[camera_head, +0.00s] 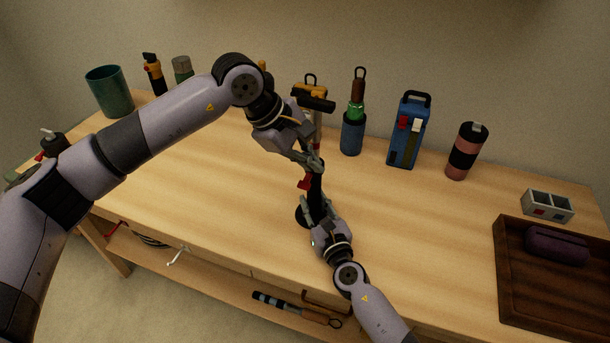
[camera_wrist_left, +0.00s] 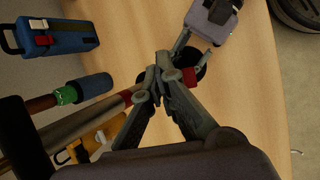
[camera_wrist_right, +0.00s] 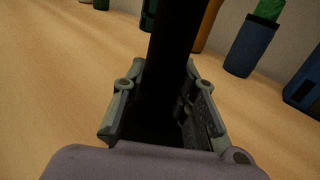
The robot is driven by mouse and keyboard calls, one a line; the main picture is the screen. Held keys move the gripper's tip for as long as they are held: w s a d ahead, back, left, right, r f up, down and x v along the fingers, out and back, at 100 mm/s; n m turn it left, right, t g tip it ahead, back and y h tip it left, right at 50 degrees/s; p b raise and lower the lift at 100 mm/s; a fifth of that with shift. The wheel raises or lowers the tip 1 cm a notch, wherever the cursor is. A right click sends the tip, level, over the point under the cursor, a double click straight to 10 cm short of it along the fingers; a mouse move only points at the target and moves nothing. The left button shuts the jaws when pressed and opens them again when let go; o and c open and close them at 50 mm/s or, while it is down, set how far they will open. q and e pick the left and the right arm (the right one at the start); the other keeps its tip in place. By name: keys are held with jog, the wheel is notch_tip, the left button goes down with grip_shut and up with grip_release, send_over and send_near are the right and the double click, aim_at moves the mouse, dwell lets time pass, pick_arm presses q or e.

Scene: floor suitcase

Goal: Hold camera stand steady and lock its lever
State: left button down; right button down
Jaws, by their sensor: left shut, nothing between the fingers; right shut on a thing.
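The camera stand (camera_head: 316,190) stands upright near the middle of the bench, with a dark lower post, round black base (camera_head: 301,215) and paler upper pole. Its red lever (camera_head: 305,182) sticks out left of the post; red also shows beside my fingers in the left wrist view (camera_wrist_left: 191,77). My left gripper (camera_head: 315,164) is shut and empty, close to the post just above the lever; I cannot tell whether it touches. My right gripper (camera_head: 317,217) is shut on the black post, low down. In the right wrist view the post (camera_wrist_right: 172,60) rises between its fingers.
Behind the stand are a green-necked bottle (camera_head: 353,130), a blue case (camera_head: 408,130) and a pink-and-black cylinder (camera_head: 466,150). A green cup (camera_head: 109,92) stands at the back left. A dark wooden tray (camera_head: 510,275) lies at right. The bench left of the stand is largely clear.

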jog(key=shift+f, duration=0.1)
pick_arm(q)
jog(key=r, duration=0.1)
jog(key=w+r, duration=0.1)
jog(key=r, duration=0.2)
jog(key=shift+w+d+r, duration=0.2)
jog(key=shift+d+r, duration=0.1)
jog(key=shift+d, duration=0.05)
pick_arm(e)
jog(key=c, duration=1.2)
grip_release()
